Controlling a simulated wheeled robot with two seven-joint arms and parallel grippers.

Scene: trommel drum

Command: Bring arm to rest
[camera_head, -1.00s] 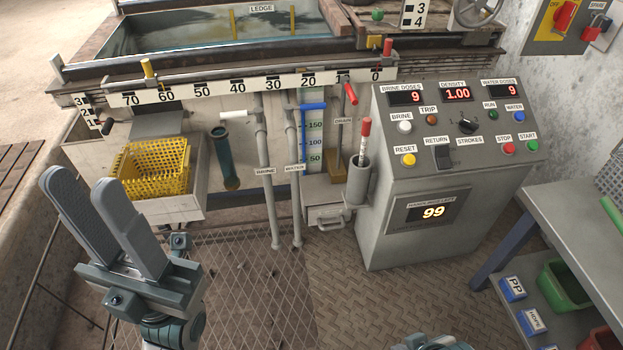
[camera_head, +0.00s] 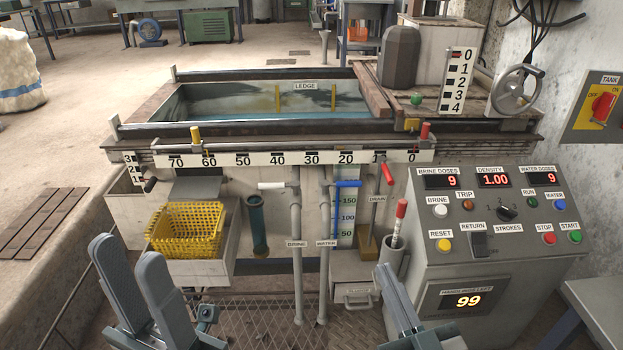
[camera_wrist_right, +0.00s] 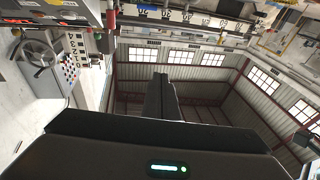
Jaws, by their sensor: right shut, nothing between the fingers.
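My left gripper (camera_head: 127,252) is at the lower left of the head view. Its two grey fingers point up and stand apart with nothing between them. My right gripper (camera_head: 392,275) rises from the bottom edge, in front of the control console (camera_head: 480,230). Its fingers are shut together and empty. In the right wrist view the closed fingers (camera_wrist_right: 161,95) point away toward the roof and windows. Most of both arms is out of view.
A tank (camera_head: 240,105) with a numbered scale stands ahead. A yellow basket (camera_head: 187,230) sits on a shelf behind my left gripper. A grey holder with a red-capped stick (camera_head: 398,222) stands close to my right gripper. Valve pipes (camera_head: 296,250) stand between the grippers.

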